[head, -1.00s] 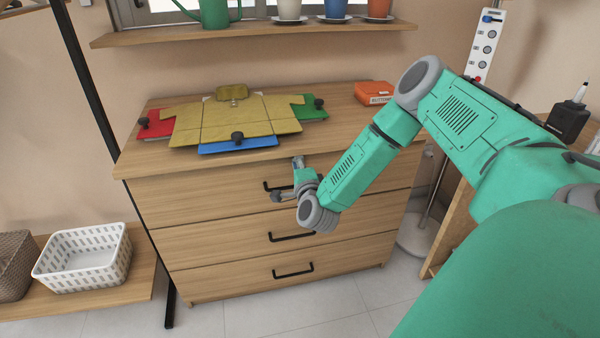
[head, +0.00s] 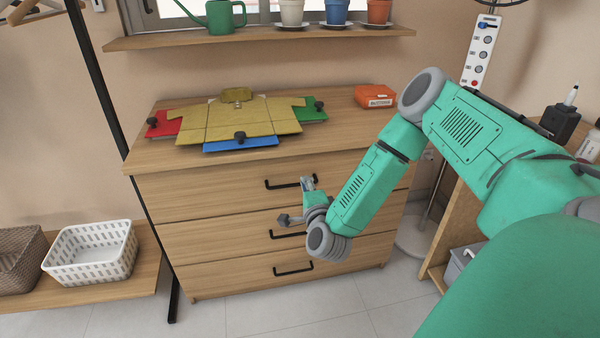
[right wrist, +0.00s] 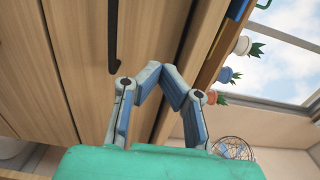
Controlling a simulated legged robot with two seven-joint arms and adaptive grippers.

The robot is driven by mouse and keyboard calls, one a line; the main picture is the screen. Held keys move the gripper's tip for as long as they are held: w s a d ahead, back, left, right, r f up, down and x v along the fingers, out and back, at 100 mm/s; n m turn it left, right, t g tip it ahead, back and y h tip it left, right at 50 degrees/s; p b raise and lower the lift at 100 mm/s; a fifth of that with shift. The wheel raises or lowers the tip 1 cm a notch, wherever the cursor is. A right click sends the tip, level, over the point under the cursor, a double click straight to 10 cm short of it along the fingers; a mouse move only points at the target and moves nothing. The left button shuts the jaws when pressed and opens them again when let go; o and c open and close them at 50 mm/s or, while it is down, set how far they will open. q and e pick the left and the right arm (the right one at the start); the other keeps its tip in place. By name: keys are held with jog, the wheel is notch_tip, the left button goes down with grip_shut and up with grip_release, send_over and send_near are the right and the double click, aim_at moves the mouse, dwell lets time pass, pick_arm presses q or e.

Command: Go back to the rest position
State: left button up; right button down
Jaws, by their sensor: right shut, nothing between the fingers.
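My right gripper (head: 307,184) hangs in front of the wooden drawer chest (head: 350,207), near the top and middle drawers. It holds nothing. In the right wrist view its two fingers (right wrist: 160,73) bend in and meet at the tips, near a black drawer handle (right wrist: 112,35). My green right arm comes in from the right in the head view. My left gripper is in neither view.
A yellow shirt (head: 230,120) lies spread over a folding board with red, blue and green panels on the chest. An orange box (head: 375,96) sits to its right. A white basket (head: 92,255) stands on a low shelf at left. A shelf above holds pots.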

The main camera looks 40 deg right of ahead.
jog(key=s+a+f+n+g+y+p, duration=0.1)
jog(key=s+a+f+n+g+y, duration=0.2)
jog(key=a, duration=0.4)
jog(key=s+a+f+n+y+p, duration=0.1)
jog(key=s+a+f+n+y, duration=0.25)
jog(key=a+n, duration=0.3)
jog(key=s+a+f+n+g+y, duration=0.2)
jog(key=s+a+n+y, duration=0.2)
jog(key=a, duration=0.4)
jog(key=s+a+f+n+g+p, duration=0.1)
jog(key=s+a+f+n+g, duration=0.2)
jog(key=s+n+g, duration=0.5)
jog(key=s+d+n+g+h+p, duration=0.1)
jog(key=s+d+n, duration=0.2)
jog(key=s, duration=0.9)
jog(key=shift+s+d+r+g, duration=0.4)
jog(key=shift+d+r, duration=0.05)
jog(key=shift+d, duration=0.5)
jog(key=shift+a+r, duration=0.1)
jog(key=shift+a, duration=0.25)
